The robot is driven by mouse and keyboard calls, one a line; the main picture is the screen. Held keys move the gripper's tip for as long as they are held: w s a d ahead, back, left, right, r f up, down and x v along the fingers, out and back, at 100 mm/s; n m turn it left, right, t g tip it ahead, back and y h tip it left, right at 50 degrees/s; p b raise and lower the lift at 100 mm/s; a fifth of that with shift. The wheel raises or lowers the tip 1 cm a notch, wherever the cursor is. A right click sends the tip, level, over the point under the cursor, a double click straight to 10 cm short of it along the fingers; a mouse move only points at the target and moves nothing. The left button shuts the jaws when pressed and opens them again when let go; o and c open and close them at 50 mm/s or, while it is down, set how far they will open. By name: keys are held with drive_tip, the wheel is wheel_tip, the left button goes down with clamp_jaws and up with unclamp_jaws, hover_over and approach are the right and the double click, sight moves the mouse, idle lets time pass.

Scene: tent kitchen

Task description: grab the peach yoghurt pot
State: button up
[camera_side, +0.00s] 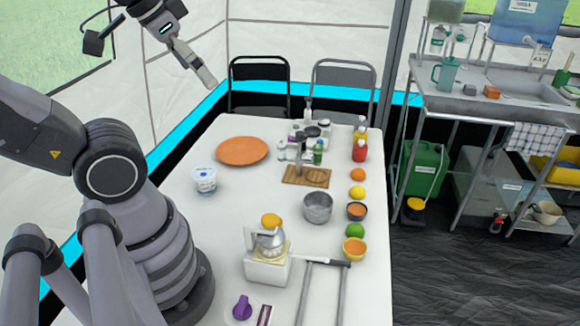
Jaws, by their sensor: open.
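A white tub with blue markings (204,180) stands upright on the left part of the white table. It is the only yoghurt-like pot I can make out, and its flavour label is too small to read. My gripper (206,77) is open and empty in the upper left of the view. It is raised high above the table, well above and apart from the tub.
An orange plate (242,151) lies behind the tub to the right. A wooden board (306,176), a metal pot (318,207), a white juicer (268,262) and a row of fruit and bottles fill the middle and right. Bare table surrounds the tub.

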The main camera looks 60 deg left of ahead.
drive_tip(key=m+g+y, duration=0.7)
drive_tip(key=m+y, duration=1)
drive_tip(key=y, duration=0.1)
hover_over(204, 172)
drive_tip(key=d, duration=0.5)
wheel_tip(204, 172, down, 31)
drive_tip(key=shift+m+t, duration=0.3)
drive_tip(key=shift+t, duration=0.1)
wheel_tip(204, 172, down, 6)
drive_tip(key=shift+w+a, duration=0.1)
drive_tip(key=a, duration=0.4)
drive_tip(key=shift+f, duration=0.35)
drive_tip(key=shift+a, duration=0.5)
